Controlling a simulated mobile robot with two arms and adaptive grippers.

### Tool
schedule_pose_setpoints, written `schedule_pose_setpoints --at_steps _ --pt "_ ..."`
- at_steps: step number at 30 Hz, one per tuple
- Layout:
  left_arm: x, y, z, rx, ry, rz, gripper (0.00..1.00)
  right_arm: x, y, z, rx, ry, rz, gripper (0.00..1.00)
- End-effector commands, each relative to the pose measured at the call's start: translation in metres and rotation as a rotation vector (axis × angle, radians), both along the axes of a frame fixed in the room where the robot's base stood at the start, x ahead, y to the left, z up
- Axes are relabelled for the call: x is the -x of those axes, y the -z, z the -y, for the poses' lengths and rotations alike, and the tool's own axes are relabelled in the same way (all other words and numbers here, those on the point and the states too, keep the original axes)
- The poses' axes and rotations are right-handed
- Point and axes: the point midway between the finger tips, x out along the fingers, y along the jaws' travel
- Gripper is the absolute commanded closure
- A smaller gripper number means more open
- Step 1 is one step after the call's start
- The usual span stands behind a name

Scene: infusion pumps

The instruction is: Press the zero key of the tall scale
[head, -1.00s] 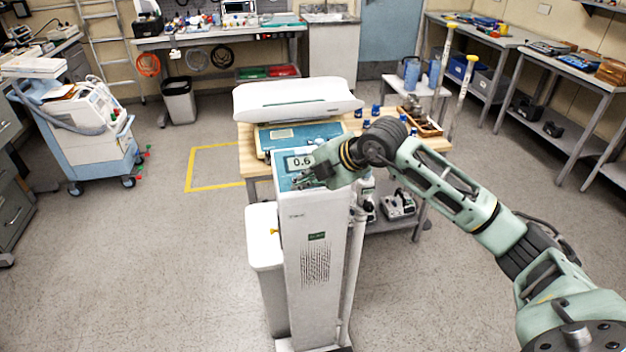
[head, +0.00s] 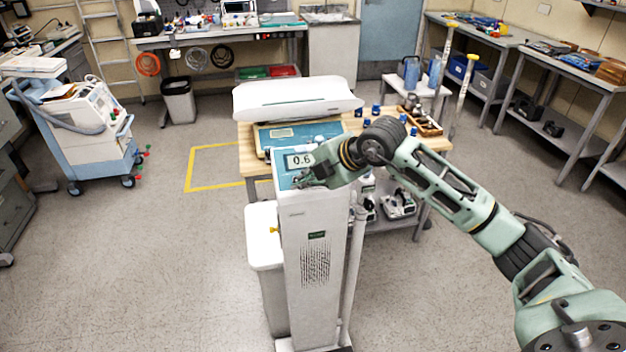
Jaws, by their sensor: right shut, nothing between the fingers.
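The tall scale (head: 315,225) is a white column in the middle of the head view. Its blue panel at the top has a display (head: 300,161) that reads 0.6. My right gripper (head: 303,182) is shut and empty, with its fingertips at the lower part of the panel, just below the display. Whether the fingertips touch the panel cannot be told. The zero key cannot be made out; the gripper covers part of the panel. My left gripper is not in view.
A wooden-topped table (head: 247,158) stands behind the scale, with a white baby-scale tray (head: 297,98) on it. A white and blue cart (head: 95,130) is at the left. Workbenches stand along the back and right. The floor at the front left is clear.

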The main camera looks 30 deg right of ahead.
Motion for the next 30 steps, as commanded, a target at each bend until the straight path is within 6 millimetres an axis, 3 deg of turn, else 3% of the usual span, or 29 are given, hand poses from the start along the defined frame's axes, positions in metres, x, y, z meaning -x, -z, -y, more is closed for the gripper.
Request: schedule_pose_setpoints --at_steps 30 --pt "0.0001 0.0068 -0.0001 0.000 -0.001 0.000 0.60 -0.0035 0.0085 0.0010 -0.001 0.001 -0.002 1.00"
